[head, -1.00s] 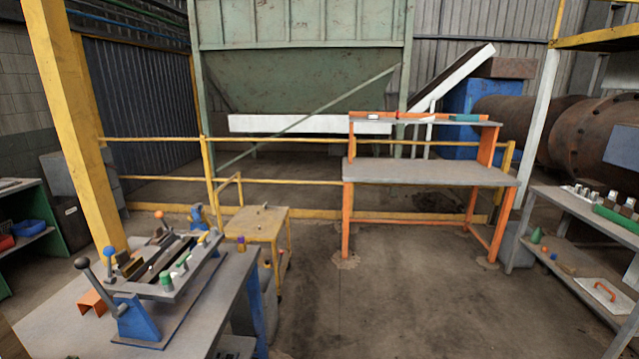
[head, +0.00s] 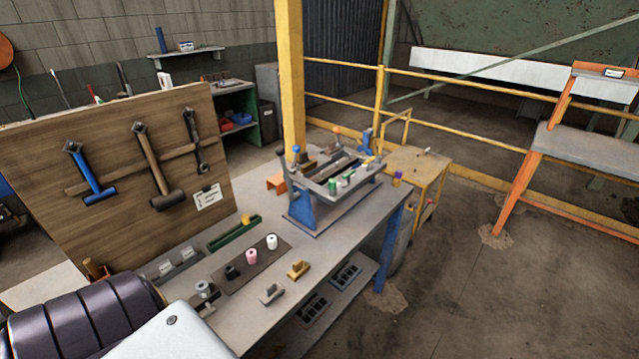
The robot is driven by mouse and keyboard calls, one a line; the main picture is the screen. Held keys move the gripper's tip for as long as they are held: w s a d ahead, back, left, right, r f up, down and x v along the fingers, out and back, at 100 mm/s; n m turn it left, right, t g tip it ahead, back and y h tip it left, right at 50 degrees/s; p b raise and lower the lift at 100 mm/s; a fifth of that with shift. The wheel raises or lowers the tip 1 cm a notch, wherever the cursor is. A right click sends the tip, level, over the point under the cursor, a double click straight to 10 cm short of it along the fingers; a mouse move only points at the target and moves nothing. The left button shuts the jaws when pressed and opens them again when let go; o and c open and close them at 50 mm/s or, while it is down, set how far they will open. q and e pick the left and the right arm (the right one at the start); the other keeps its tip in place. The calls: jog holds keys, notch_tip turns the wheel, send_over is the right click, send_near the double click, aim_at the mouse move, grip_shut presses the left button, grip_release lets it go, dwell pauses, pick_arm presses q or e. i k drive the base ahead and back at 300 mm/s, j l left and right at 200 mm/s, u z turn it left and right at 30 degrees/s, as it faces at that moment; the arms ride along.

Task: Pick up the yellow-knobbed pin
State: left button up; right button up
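I cannot tell for sure which thing is the yellow-knobbed pin. A small yellow piece (head: 247,220) shows at the right end of a green tray (head: 232,234) on the grey bench (head: 232,304). A yellow-brown piece (head: 298,269) lies nearer the front edge. Another small yellow bit (head: 377,160) shows at the right end of the blue-legged fixture (head: 318,205). Neither of my grippers is in view; only parts of my own body show at the lower left.
A wooden tool board (head: 105,160) with hanging hammers stands along the bench's left. A yellow cart (head: 420,163) stands beyond the bench.

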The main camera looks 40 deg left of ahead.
aim_at(245, 218)
jog(key=i+j+u, duration=0.1)
jog(key=u, duration=1.75)
jog(key=i+j, duration=0.05)
